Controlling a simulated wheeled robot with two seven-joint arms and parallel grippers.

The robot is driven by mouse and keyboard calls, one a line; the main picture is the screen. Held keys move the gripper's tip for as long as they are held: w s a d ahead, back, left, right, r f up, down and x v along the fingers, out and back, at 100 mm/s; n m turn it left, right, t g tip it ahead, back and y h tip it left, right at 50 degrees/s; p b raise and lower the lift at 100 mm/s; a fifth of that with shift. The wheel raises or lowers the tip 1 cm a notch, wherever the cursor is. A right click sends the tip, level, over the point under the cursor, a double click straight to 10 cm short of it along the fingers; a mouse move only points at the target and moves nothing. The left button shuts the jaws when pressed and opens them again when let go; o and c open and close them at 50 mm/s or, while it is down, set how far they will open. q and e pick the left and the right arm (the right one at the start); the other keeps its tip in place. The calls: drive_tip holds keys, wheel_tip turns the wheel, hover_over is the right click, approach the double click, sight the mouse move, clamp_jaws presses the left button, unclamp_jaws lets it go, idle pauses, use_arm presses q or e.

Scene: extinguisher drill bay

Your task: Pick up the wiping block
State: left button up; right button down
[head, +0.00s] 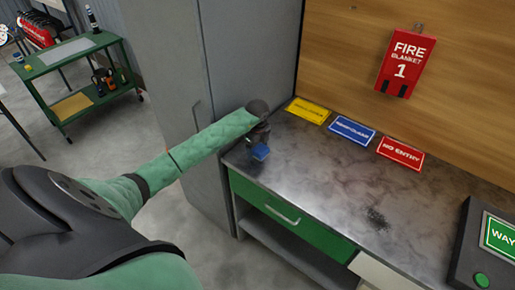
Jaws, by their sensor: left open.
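A small blue block (260,152), which looks like the wiping block, is at the left front corner of the metal worktop (320,165). My left gripper (259,145) is right at the block, reaching in from the left with its dark wrist above it. The gripper is open. The wrist and fingers hide part of the block, and I cannot tell whether the fingers are around it or just above it. My right gripper is not in view.
Yellow (308,111), blue (352,130) and red (400,153) signs lie along the back of the worktop. A dark smudge (377,218) marks its surface. A black box (487,250) stands at right. A grey cabinet (200,60) is close behind my left arm.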

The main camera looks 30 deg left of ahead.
use_arm(q)
drive_tip(key=shift+f, duration=0.1)
drive_tip(key=c, duration=1.1)
